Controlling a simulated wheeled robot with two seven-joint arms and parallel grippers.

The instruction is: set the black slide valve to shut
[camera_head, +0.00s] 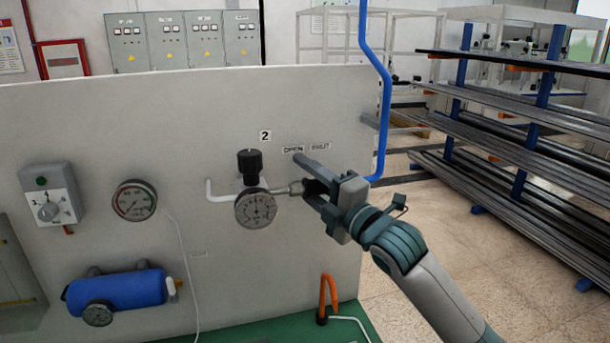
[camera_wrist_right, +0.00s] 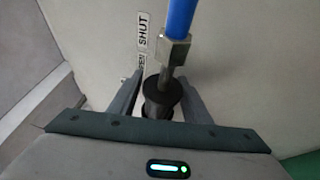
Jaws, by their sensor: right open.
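The black slide valve (camera_wrist_right: 161,97) is a dark round sleeve on a metal pipe, seen between the fingers in the right wrist view. A metal hex fitting and a blue hose (camera_wrist_right: 180,15) lie beyond it. A SHUT label (camera_wrist_right: 142,29) is on the panel on the hose side; a partly hidden OPEN label (camera_wrist_right: 141,61) is closer to the sleeve. My right gripper (camera_head: 303,177) is open, with one finger on each side of the sleeve; I cannot tell whether they touch it. In the head view the gripper mostly hides the valve. My left gripper is not in view.
A gauge (camera_head: 256,208) and black knob (camera_head: 250,162) sit just left of the gripper on the white panel (camera_head: 330,100). A blue cylinder (camera_head: 117,291) and another gauge (camera_head: 134,200) are farther left. An orange hook (camera_head: 329,293) stands below. Racks of bars (camera_head: 530,130) stand right.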

